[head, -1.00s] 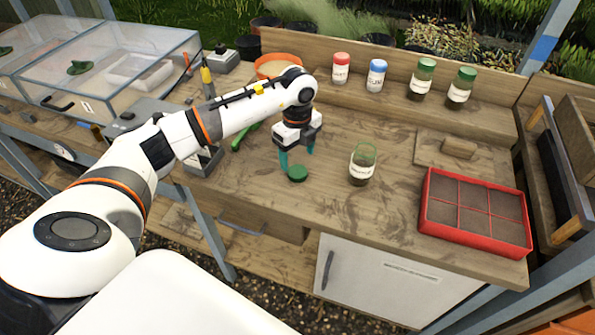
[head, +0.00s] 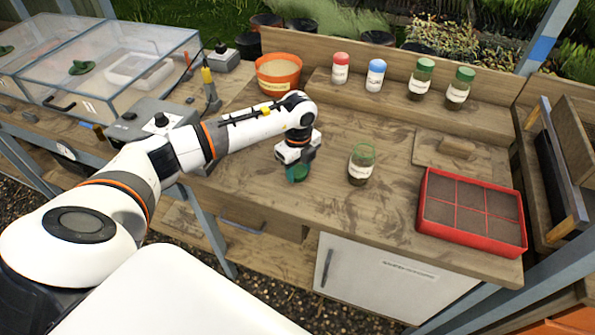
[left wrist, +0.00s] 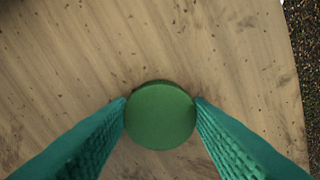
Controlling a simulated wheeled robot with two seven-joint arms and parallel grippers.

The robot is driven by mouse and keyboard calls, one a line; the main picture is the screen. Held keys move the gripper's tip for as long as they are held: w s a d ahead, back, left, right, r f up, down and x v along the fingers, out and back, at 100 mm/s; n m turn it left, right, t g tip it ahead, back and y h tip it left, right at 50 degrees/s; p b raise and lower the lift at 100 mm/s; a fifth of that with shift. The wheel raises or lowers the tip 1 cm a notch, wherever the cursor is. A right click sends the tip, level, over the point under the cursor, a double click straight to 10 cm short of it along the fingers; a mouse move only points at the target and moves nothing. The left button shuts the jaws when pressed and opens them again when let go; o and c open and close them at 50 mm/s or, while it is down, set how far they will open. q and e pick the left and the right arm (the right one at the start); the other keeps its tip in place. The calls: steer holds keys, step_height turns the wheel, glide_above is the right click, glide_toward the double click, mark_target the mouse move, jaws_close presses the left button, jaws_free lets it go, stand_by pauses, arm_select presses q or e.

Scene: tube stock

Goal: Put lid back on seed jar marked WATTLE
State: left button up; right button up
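A round green lid (head: 298,174) is at the front left of the bench top. My left gripper (head: 299,172) points down over it. In the left wrist view the green lid (left wrist: 160,115) sits between the two teal fingertips (left wrist: 160,103), which touch it on both sides. I cannot tell whether it is clear of the wood. An open glass jar (head: 361,166) with a green-tinted rim, dark contents and a white label stands upright to the right of the gripper. Its label is too small to read. My right gripper is not in view.
Lidded jars stand on the back shelf: red (head: 340,68), blue (head: 375,75) and two green (head: 421,79). A red seed tray (head: 430,215) lies at right, with a wooden board (head: 425,150) behind it. An orange pot (head: 278,74) stands behind my arm.

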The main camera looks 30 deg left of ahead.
mark_target(298, 171)
arm_select(q)
steer(key=c, duration=0.4)
steer(key=shift+o, duration=0.2)
step_height(298, 171, up, 10)
steer(key=b, duration=0.2)
